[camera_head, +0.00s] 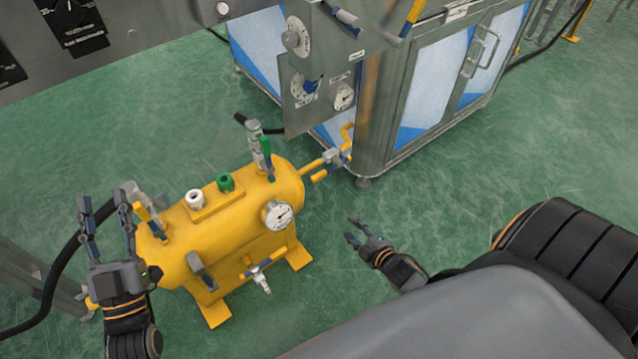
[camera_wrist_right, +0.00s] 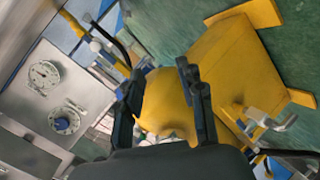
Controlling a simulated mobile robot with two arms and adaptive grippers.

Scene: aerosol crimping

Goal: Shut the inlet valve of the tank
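The yellow tank (camera_head: 225,228) stands on the floor, with a round gauge (camera_head: 278,214) on its front. Valves on it include one with a green lever (camera_head: 266,150) at the back right and one with a yellow lever (camera_head: 149,217) at the left end. No inlet label is readable. My left gripper (camera_head: 104,207) is open and empty, fingers up, just left of the yellow lever; contact cannot be told. My right gripper (camera_head: 353,232) is open and empty, right of the tank. In the right wrist view, the tank (camera_wrist_right: 165,100) shows beyond its open fingers.
A metal cabinet with a control panel (camera_head: 318,98) stands behind the tank, joined to it by a yellow pipe (camera_head: 318,168). A black hose (camera_head: 58,268) runs along the left. Green floor (camera_head: 500,150) is clear to the right.

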